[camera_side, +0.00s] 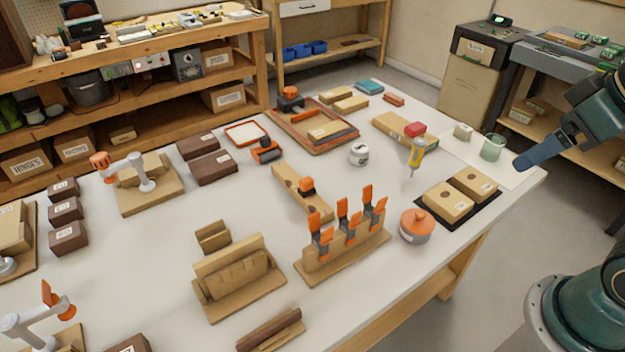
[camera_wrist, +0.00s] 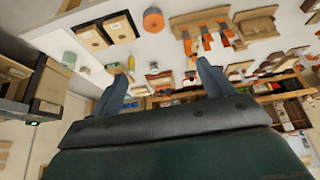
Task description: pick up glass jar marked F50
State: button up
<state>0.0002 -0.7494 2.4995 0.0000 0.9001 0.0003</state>
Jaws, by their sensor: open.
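A pale green glass jar (camera_side: 492,147) stands upright on a white sheet near the table's right corner in the side view. No F50 marking can be read on it. It also shows in the wrist view (camera_wrist: 69,60), to the left of both fingers. My gripper (camera_side: 520,163) is in from the right in the side view, its blue fingers close to the jar's right in the picture. Whether they touch it cannot be told. In the wrist view my gripper (camera_wrist: 162,72) has its two fingers wide apart with nothing between them close up.
A yellow-handled screwdriver (camera_side: 416,154), a wood block with a red piece (camera_side: 404,126) and a small pale block (camera_side: 463,131) lie left of the jar. Two wooden blocks on a black mat (camera_side: 494,206) are nearer. A white pot (camera_side: 359,154) stands mid-table.

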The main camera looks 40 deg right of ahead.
jog(key=w+d+r+m+g+h, duration=0.1)
jog(key=w+d+r+m+g, duration=0.15)
jog(key=w+d+m, duration=1.25)
jog(key=m+g+y, duration=0.1)
jog(key=m+g, duration=0.2)
jog(key=m, duration=0.2)
send_over(492, 148)
jog(key=w+d, duration=0.1)
jog(key=d, duration=0.2)
notch_tip(492, 148, down, 21)
jog(key=shift+w+f, duration=0.15)
jog(key=shift+f, duration=0.1)
jog(key=shift+f, duration=4.2)
